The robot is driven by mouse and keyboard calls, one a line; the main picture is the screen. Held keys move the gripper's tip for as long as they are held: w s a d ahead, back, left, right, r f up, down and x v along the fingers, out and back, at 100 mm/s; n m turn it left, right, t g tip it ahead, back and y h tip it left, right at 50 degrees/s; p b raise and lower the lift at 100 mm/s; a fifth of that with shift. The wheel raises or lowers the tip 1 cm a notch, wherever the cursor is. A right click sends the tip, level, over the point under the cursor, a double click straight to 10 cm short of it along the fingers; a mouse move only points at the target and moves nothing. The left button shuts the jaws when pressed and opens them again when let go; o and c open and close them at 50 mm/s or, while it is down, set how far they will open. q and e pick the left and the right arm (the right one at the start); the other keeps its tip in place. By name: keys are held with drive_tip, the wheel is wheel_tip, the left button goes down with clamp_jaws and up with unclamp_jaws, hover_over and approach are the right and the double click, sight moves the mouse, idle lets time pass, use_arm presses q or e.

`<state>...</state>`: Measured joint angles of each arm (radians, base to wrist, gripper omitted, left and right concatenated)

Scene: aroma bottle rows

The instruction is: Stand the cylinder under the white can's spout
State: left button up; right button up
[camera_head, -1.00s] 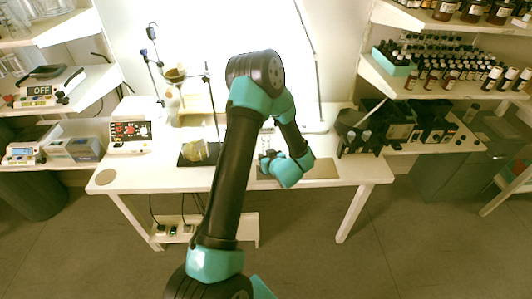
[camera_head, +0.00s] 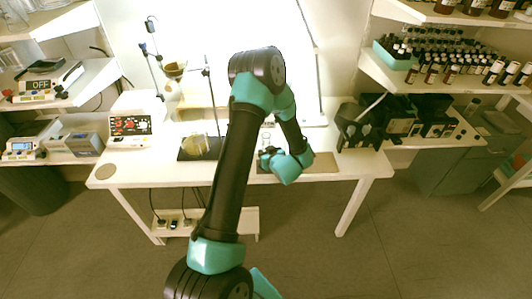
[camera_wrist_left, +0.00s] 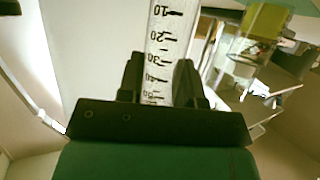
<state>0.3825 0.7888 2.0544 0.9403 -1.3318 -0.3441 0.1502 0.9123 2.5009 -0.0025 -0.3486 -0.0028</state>
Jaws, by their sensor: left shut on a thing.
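My left gripper (camera_head: 266,156) is over the right-middle part of the white table, partly hidden by its own wrist. In the left wrist view, its black fingers (camera_wrist_left: 160,85) are shut on a clear graduated cylinder (camera_wrist_left: 165,35) with black marks of 10, 20, 30 and on. The cylinder's lower part is hidden by the gripper body. In the head view the cylinder (camera_head: 266,138) is small and faint above the fingers. A pale bottle-like shape (camera_head: 173,104) stands at the back left of the table; I cannot tell whether it is the white can. No spout can be made out. My right gripper is not in view.
A yellowish glass vessel (camera_head: 196,144) stands on a black plate left of my arm. A thin stand rod (camera_head: 211,92) rises behind it. Dark equipment (camera_head: 355,128) stands at the table's right end.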

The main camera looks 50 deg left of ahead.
use_arm(q)
drive_tip(key=shift+f, duration=0.25)
drive_tip(key=o, duration=1.1)
drive_tip(key=v, duration=1.7)
drive_tip(key=shift+d, duration=0.25)
